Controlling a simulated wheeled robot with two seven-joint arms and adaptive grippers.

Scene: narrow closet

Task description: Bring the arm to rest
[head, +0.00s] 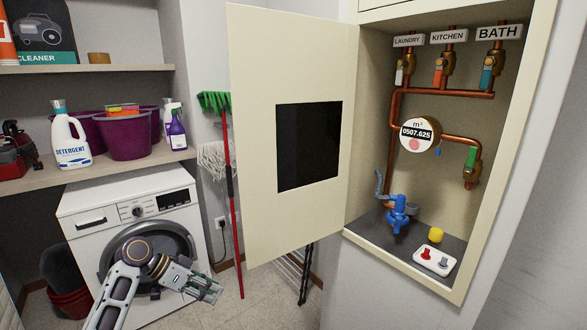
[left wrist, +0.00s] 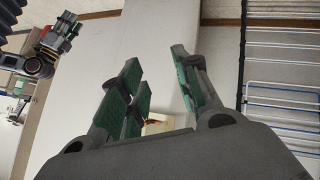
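My left arm reaches in from the bottom left of the head view, in front of the washing machine. My left gripper (head: 210,288) hangs in free air there, apart from the cabinet. In the left wrist view its green-padded fingers (left wrist: 155,62) stand apart, with nothing held between them. My right gripper (left wrist: 62,32) shows small at the top left of the left wrist view; whether it is open or shut is too small to tell. It does not show in the head view.
A cabinet door (head: 250,130) stands open, right of my left gripper. The cabinet holds copper pipes, a meter (head: 417,135), a blue valve (head: 398,213), a yellow cap (head: 436,235) and a white tray (head: 446,269). The washing machine (head: 85,215) is behind my arm. A drying rack (left wrist: 280,75) stands nearby.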

